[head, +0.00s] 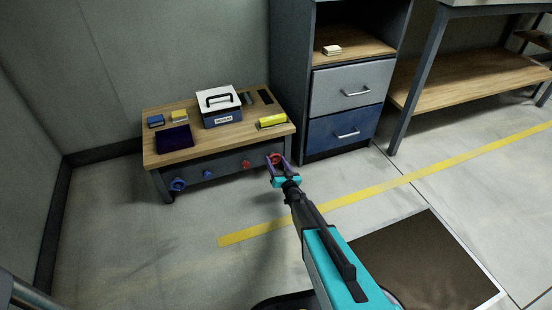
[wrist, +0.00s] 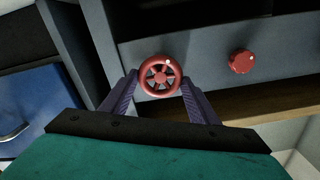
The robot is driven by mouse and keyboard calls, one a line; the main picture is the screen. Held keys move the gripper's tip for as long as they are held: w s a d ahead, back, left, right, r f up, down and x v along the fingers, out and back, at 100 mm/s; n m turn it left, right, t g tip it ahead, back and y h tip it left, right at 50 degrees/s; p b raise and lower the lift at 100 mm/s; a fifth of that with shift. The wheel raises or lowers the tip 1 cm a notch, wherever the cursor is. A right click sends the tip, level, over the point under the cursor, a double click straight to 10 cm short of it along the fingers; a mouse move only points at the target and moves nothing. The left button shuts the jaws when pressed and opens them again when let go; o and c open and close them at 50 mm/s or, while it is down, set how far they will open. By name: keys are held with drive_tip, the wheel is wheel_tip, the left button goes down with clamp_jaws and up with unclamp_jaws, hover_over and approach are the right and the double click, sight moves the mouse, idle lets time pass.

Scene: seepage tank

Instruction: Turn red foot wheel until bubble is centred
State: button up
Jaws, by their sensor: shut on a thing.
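The red foot wheel (head: 275,158) is a spoked handwheel on the front right of the low wooden-topped bench (head: 222,138). In the wrist view the red foot wheel (wrist: 160,75) sits between my two purple fingertips, with a pale spot on its rim. My gripper (head: 279,163) is shut on this wheel; it also shows in the wrist view (wrist: 161,88). A yellow block (head: 272,120), possibly the level, lies on the bench top at the right. I cannot make out a bubble.
A red knob (head: 246,164), a blue knob (head: 208,174) and a blue wheel (head: 178,185) line the bench front. A white-lidded box (head: 218,103) and a dark purple tray (head: 174,138) stand on top. A drawer cabinet (head: 350,105) stands close at the right.

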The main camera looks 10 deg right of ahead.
drive_tip(key=m+p, duration=0.5)
drive_tip(key=shift+d+r, duration=0.1)
drive_tip(key=m+p, duration=0.2)
drive_tip(key=m, duration=0.2)
drive_tip(key=shift+m+p, duration=0.3)
drive_tip(key=shift+p, duration=0.1)
drive_tip(key=shift+f+m+p, duration=0.25)
drive_tip(key=shift+m+p, duration=0.25)
drive_tip(key=shift+m, duration=0.4)
drive_tip(key=o, duration=1.1)
drive_tip(key=shift+s, duration=0.1)
drive_tip(key=s+p, duration=0.1)
drive_tip(key=s, duration=0.3)
drive_tip(key=s+d, duration=0.1)
drive_tip(key=s, duration=0.4)
drive_tip(key=s+d+p, duration=0.1)
drive_tip(key=s, duration=0.3)
drive_tip(key=shift+s+d+p, duration=0.2)
drive_tip(key=shift+d+p, duration=0.05)
drive_tip(key=shift+p, duration=0.1)
